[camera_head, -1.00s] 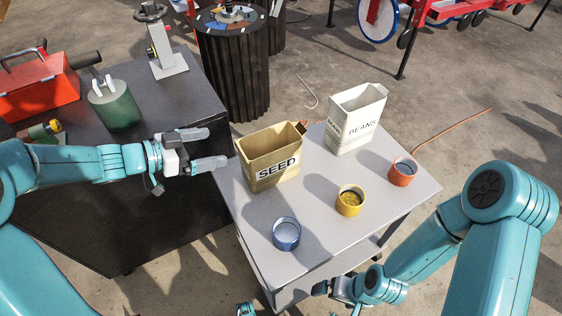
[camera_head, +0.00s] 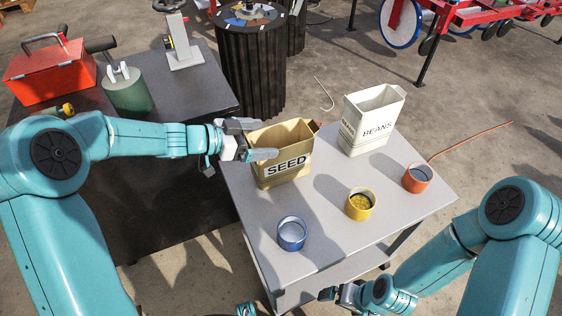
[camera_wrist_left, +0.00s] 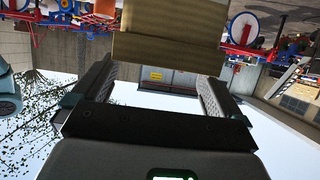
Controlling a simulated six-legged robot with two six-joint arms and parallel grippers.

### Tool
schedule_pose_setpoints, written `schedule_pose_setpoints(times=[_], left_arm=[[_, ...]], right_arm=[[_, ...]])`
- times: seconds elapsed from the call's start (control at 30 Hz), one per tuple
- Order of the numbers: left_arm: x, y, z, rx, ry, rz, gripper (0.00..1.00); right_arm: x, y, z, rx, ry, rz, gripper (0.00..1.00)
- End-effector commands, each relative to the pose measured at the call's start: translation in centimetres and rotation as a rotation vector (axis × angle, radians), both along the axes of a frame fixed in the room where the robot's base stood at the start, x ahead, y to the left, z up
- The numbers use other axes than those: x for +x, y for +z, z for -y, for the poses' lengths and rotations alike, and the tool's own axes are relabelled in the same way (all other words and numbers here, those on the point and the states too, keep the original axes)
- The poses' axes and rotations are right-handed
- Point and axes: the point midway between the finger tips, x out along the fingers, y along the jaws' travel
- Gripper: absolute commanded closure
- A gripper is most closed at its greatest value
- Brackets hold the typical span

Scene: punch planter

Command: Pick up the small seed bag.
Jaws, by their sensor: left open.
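The tan seed bag (camera_head: 293,152), open at the top and labelled SEED, stands upright at the left back of the grey table. My left gripper (camera_head: 262,139) is open at its left end, with one finger in front of the label side and the other toward the back. In the left wrist view, the bag's tan wall (camera_wrist_left: 170,50) shows upside down between and beyond the open fingers (camera_wrist_left: 160,68). Whether the fingers touch the bag I cannot tell. My right gripper (camera_head: 335,294) is low by the table's front edge; its jaw is too small to read.
A white BEANS container (camera_head: 370,122) stands right of the bag on the grey table (camera_head: 330,238). Blue (camera_head: 291,234), yellow (camera_head: 360,205) and orange (camera_head: 417,178) cups stand in front. A dark bench (camera_head: 150,190) holds a red toolbox (camera_head: 50,75) and green canister (camera_head: 128,95).

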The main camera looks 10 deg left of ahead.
Motion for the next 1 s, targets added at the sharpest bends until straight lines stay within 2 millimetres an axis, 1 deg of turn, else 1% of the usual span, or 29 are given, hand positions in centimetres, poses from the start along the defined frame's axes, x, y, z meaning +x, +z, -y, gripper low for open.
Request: schedule_pose_setpoints(times=[0.03, 0.1, 0.23, 0.43, 0.47, 0.5, 0.57, 0.6, 0.67, 0.7, 0.73, 0.77, 1.0], left_arm=[[0.4, -0.7, 0.7, 0.0, -0.004, -0.001, 0.0], [1.1, -1.4, 1.6, -0.001, -0.005, -0.001, 0.0], [2.1, -1.9, 3.0, 0.0, -0.003, 0.0, 0.0], [2.2, -1.8, 3.1, 0.0, -0.001, 0.0, 0.0], [2.2, -1.8, 3.1, 0.0, -0.001, 0.0, 0.03], [2.2, -1.8, 3.1, 0.0, -0.001, 0.0, 0.16], [2.2, -1.8, 3.1, 0.0, -0.001, 0.0, 0.36], [2.2, -1.8, 3.1, 0.0, -0.001, 0.0, 0.49], [2.2, -1.8, 3.1, 0.0, -0.001, 0.0, 0.68], [2.2, -1.8, 3.1, 0.0, -0.001, 0.0, 0.81], [2.2, -1.8, 3.1, 0.001, -0.001, -0.001, 0.9], [2.3, -1.5, 3.1, -0.003, -0.001, 0.005, 0.9], [2.3, -1.3, 3.1, -0.002, -0.001, 0.005, 0.91]], right_arm=[[0.0, -0.4, 0.0, 0.0, 0.0, 0.0, 0.0], [0.0, -0.8, 0.0, 0.0, 0.0, 0.0, 0.0], [0.0, -1.0, 0.0, 0.0, 0.0, 0.0, 0.0], [0.0, -0.9, 0.0, 0.0, 0.0, 0.0, 0.0], [0.0, -0.9, 0.0, 0.0, 0.0, 0.0, 0.0], [0.0, -0.9, 0.0, 0.0, 0.0, 0.0, 0.0], [0.0, -0.9, 0.0, 0.0, 0.0, 0.0, 0.0], [0.0, -0.9, 0.0, 0.0, 0.0, 0.0, 0.0], [0.0, -0.9, 0.0, 0.0, 0.0, 0.0, 0.0], [0.0, -0.9, 0.0, 0.0, 0.0, 0.0, 0.0], [0.0, -0.9, 0.0, 0.0, 0.0, 0.0, 0.0], [0.0, -0.9, 0.0, 0.0, 0.0, 0.0, 0.0], [0.0, -0.8, 0.0, 0.0, 0.0, 0.0, 0.0]])
